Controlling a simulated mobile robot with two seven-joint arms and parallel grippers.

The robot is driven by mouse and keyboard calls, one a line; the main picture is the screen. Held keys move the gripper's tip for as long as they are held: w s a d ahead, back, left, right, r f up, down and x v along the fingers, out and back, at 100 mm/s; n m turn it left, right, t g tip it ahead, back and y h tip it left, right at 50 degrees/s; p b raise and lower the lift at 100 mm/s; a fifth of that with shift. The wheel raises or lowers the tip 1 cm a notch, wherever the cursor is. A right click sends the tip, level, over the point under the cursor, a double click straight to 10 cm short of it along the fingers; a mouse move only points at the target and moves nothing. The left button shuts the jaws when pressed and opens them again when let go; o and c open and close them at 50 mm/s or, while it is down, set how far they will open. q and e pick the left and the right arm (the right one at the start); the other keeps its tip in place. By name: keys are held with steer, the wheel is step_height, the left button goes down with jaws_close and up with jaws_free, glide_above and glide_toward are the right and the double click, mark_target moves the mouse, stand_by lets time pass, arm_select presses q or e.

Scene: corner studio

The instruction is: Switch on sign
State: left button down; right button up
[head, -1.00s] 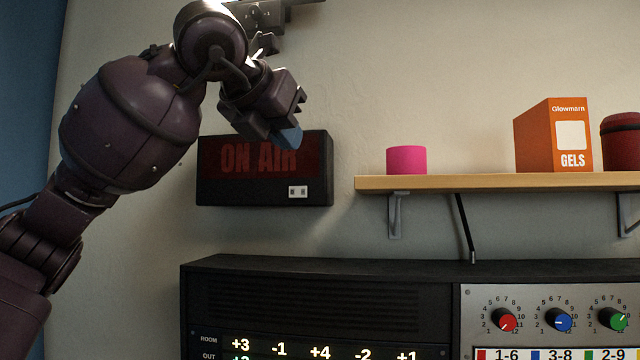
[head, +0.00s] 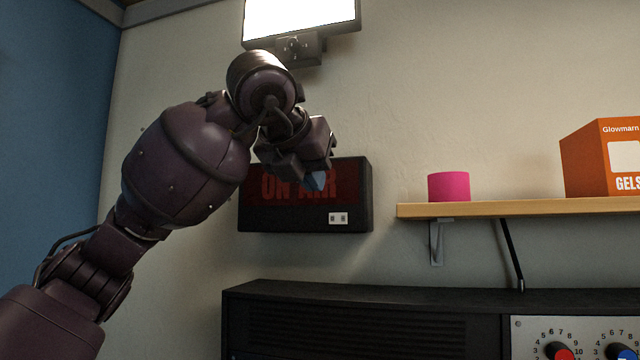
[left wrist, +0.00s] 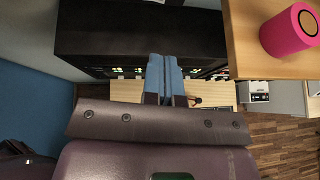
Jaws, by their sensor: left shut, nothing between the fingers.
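The ON AIR sign (head: 348,190) is a black box on the wall with dark red, unlit lettering. A small white switch plate (head: 338,219) sits at the lower right of its front. My left gripper (head: 316,180) is shut and empty; its blue fingertips are in front of the sign's upper part, above and left of the switch. It hides part of the lettering. In the left wrist view the blue fingers (left wrist: 164,78) are together, and the sign is not clearly seen there. My right gripper is not in view.
A wooden shelf (head: 520,208) right of the sign holds a pink cylinder (head: 449,187) and an orange GELS box (head: 598,160). A black rack (head: 360,297) stands below. A bright lamp (head: 300,18) is on the wall above my arm.

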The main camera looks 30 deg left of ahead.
mark_target(343, 216)
arm_select(q)
steer(key=p+x, duration=0.1)
steer(key=x, duration=0.6)
steer(key=r+p+x, duration=0.1)
steer(key=x, duration=0.2)
steer(key=shift+w+a+f+p, duration=0.1)
steer(key=shift+w+p, duration=0.1)
steer(key=shift+w, duration=0.1)
steer(key=shift+w+a+p, duration=0.1)
steer(key=shift+w+p, duration=0.05)
steer(key=shift+w, duration=0.8)
steer(key=shift+w+a+f, duration=0.1)
steer(key=shift+w+b, duration=0.25)
steer(key=shift+b, duration=0.05)
